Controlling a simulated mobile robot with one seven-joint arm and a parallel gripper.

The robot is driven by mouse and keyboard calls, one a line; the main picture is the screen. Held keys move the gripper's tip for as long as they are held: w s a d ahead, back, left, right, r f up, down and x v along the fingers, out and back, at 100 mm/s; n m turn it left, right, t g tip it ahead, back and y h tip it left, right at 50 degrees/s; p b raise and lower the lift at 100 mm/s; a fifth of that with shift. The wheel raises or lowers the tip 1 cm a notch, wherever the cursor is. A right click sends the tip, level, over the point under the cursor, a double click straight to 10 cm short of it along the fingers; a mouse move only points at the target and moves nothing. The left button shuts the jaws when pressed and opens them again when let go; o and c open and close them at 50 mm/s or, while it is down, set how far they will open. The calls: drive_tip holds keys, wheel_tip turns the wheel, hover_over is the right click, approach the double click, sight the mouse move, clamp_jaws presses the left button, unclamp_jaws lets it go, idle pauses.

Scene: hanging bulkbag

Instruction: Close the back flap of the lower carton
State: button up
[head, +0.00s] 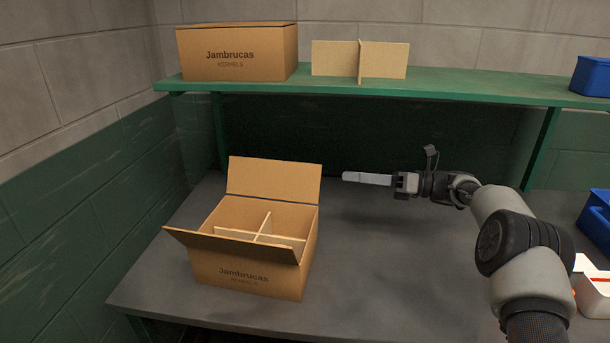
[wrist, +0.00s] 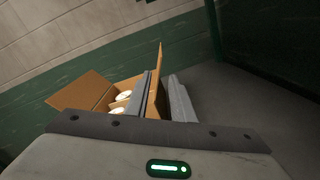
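The lower carton (head: 250,280), brown and printed "Jambrucas", stands open on the grey table at the left. Its back flap (head: 273,180) stands up, leaning slightly backward. Its front flap (head: 228,246) sticks outward toward me. My gripper (head: 346,177) is just right of the back flap at about its height, apart from it, with its fingers pointing left. In the wrist view the back flap (wrist: 160,62) shows nearly edge-on beyond the fingers (wrist: 165,96). A narrow gap shows between the fingers, and I see nothing held.
A crossed divider (head: 264,227) is inside the carton; the wrist view shows round white tops (wrist: 123,96) there. A green shelf (head: 400,88) above carries a closed carton (head: 237,52), a divider (head: 384,59) and a blue bin (head: 592,76). The table's middle is clear.

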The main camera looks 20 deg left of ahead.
sight(289, 169)
drive_tip(key=b+x, duration=0.1)
drive_tip(key=x, duration=1.6)
drive_tip(key=shift+a, duration=0.25)
clamp_jaws()
idle(0.6)
